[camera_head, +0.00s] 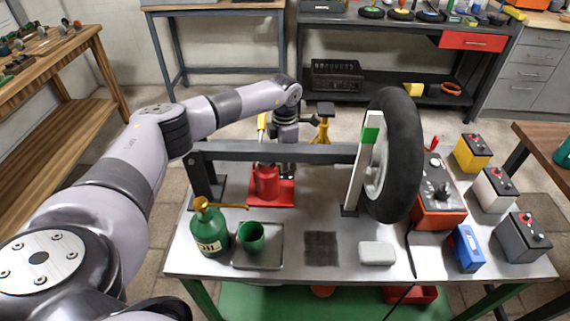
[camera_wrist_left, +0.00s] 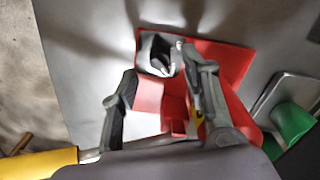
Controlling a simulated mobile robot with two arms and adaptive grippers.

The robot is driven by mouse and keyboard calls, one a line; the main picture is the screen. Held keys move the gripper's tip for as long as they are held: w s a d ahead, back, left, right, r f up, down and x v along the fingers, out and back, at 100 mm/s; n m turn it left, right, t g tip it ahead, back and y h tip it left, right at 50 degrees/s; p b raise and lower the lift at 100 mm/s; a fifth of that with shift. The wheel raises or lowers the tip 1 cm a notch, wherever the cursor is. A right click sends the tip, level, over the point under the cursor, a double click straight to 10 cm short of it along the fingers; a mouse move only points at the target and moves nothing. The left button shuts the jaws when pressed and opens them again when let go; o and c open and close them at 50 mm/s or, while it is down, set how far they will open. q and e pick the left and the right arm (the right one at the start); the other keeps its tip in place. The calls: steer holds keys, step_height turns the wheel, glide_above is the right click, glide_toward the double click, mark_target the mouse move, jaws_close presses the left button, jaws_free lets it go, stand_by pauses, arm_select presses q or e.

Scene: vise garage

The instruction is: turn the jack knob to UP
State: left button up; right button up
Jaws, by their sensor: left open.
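The red jack (camera_head: 268,184) stands on its red base plate on the metal table, partly behind the dark beam. In the left wrist view the jack's red base (camera_wrist_left: 235,60) lies below my gripper. A grey cup-like part (camera_wrist_left: 158,55) is near the fingertips; I cannot tell whether it is the knob. A small yellow part (camera_wrist_left: 193,122) shows beside one finger. My left gripper (camera_head: 287,163) is open over the jack, partly hidden by the beam. Its two fingers (camera_wrist_left: 160,66) are spread in the wrist view. No UP mark is readable. My right gripper is not in view.
The dark beam (camera_head: 285,152) crosses in front of the jack, and a wheel (camera_head: 400,150) stands at its right end. A green oil bottle (camera_head: 208,230) and green cup (camera_head: 251,237) are in front. A yellow jack stand (camera_head: 325,122) is behind.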

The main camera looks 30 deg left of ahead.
arm_select(q)
steer(key=shift+f, duration=1.65)
jaws_close()
